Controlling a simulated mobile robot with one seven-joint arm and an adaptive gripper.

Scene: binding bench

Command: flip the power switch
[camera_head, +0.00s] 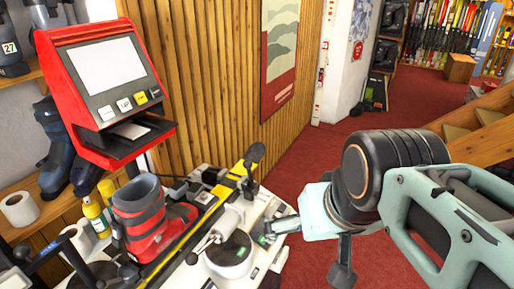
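The binding bench (268,262) is white-topped and stands at the lower middle. On it is a white round unit (228,262) with a dark top and a small green mark. A small dark and green detail (267,239) sits beside it at the bench's right side; I cannot tell whether this is the power switch or which way it is set. My gripper (306,252) is at the bench's right edge, its fingers spread apart and empty. One finger points left over the bench edge, close to the green detail; the other points down beyond the bench. Contact cannot be told.
A red and grey ski boot (150,218) stands on the bench beside a yellow and black ski (205,216). A red terminal (108,76) with a blank screen rises at the left. Red carpet (318,160) lies open beyond the bench.

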